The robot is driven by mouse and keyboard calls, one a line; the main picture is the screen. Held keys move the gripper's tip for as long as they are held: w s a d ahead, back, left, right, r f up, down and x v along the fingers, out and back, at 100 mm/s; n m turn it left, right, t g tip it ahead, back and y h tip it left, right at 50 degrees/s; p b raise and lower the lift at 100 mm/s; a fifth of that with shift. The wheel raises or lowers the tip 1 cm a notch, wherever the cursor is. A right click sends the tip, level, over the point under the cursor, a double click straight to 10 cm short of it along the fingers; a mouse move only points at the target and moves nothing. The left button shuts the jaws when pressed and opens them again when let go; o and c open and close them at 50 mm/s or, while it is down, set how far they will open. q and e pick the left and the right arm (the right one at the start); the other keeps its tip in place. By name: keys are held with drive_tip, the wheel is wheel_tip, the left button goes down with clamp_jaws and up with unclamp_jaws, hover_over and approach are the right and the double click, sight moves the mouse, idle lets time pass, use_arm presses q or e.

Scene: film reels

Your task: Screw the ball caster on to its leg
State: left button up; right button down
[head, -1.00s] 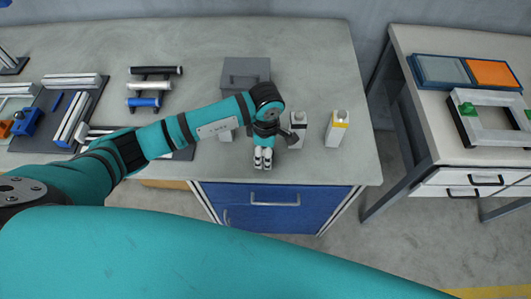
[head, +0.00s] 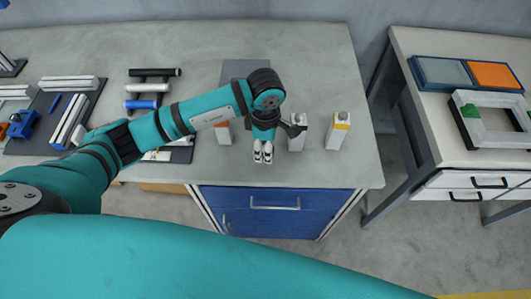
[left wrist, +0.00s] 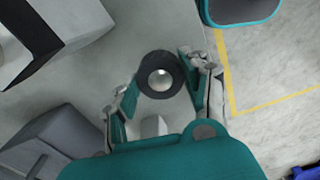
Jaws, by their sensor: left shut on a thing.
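My left gripper (head: 263,152) hangs over the front part of the workbench, between two upright legs. In the left wrist view it is shut on the ball caster (left wrist: 160,75), a black ring with a shiny silver ball. The caster is hidden in the head view. An orange-banded leg (head: 224,134) stands just left of the gripper, partly behind my arm. A black-banded leg (head: 297,134) stands close on its right, and a yellow-banded leg (head: 339,133) stands further right; both have round grey tops. I cannot tell whether the held caster touches a leg. My right gripper is not in view.
A dark grey box (head: 240,69) lies behind my arm, mostly covered. Black, white and blue handles (head: 153,87) and a dark mat with profiles (head: 60,115) lie to the left. A second table (head: 430,100) stands across a gap on the right.

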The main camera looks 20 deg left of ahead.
use_arm(q)
drive_tip(key=s+d+r+b, duration=0.1)
drive_tip(key=s+d+b, duration=0.3)
drive_tip(key=s+d, duration=0.5)
drive_tip(key=shift+s+d+r, duration=0.15)
drive_tip(key=shift+s+d, duration=0.2)
drive_tip(key=shift+s, duration=1.5)
